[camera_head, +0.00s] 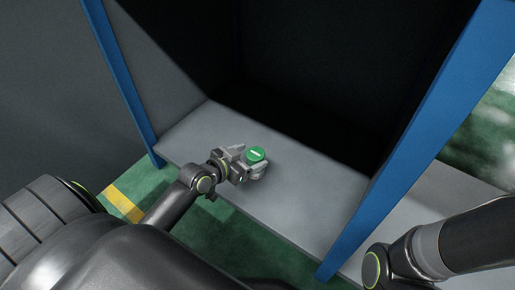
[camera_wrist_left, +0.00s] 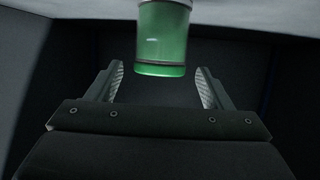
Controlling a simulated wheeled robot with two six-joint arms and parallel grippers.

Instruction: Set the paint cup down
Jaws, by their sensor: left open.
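The paint cup is green with a green top bearing a pale bar (camera_head: 257,154). It stands on the grey shelf (camera_head: 300,205) in the head view, near the shelf's front left part. Its base is partly hidden by my gripper. My left gripper (camera_head: 252,165) is open around the cup, reaching in from the front left. In the left wrist view the green cup (camera_wrist_left: 162,40) is at top centre, in line with the gap between the two spread fingers (camera_wrist_left: 160,72), with visible space on both sides. My right gripper is outside the views.
Blue posts stand at the left (camera_head: 121,75) and right (camera_head: 418,140) of the shelf. The space behind the cup is dark. The shelf is bare to the cup's right. My right arm (camera_head: 455,245) is at the lower right. A green floor with a yellow stripe (camera_head: 124,203) lies below.

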